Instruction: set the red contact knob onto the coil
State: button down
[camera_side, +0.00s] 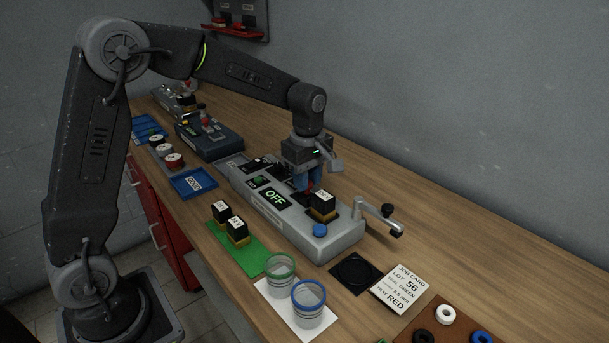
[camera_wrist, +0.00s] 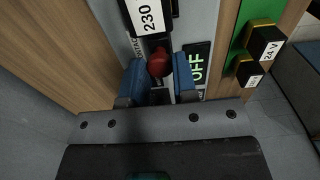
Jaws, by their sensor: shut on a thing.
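My gripper (camera_side: 309,184) is over the middle of the grey device (camera_side: 345,235), its blue fingers pointing down. It is shut on the red contact knob (camera_wrist: 159,63), which shows between the blue fingers in the wrist view. In the side view only a little red shows low at the fingers, so I cannot tell whether the knob touches the device. A black coil block with a white label (camera_side: 323,203) sits in the device beside the gripper; in the wrist view its label (camera_wrist: 150,15) reads 230. The device's display (camera_side: 275,199) reads OFF in green.
Two black blocks (camera_side: 237,231) stand on a green mat (camera_side: 247,257). A crank lever (camera_side: 382,219) sticks out from the device's right end, near a blue knob (camera_side: 320,229). Two jars (camera_side: 309,304), a job card (camera_side: 401,289) and a black pad (camera_side: 356,272) lie in front.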

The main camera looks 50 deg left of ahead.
jog(key=c, duration=0.9)
grip_release()
jog(key=shift+d, duration=0.2)
jog(key=shift+r, duration=0.15)
notch_tip(320, 180, up, 14)
jog(key=shift+f, duration=0.2)
jog(key=s+d+f+m+t, duration=0.1)
jog(key=s+m+t, duration=0.1)
jog(key=s+m, duration=0.4)
jog(key=s+d+f+m+t, duration=0.1)
jog(key=s+f+m, duration=0.1)
jog(key=s+m, duration=0.4)
jog(key=s+d+f+m+t, duration=0.1)
jog(key=s+f+m+t, duration=0.1)
jog(key=s+m, duration=0.4)
jog(key=shift+s+d+t, duration=0.15)
jog(key=shift+s, duration=1.15)
jog(key=shift+s+d+t, duration=0.1)
jog(key=shift+s+t, duration=0.05)
jog(key=shift+s, duration=1.15)
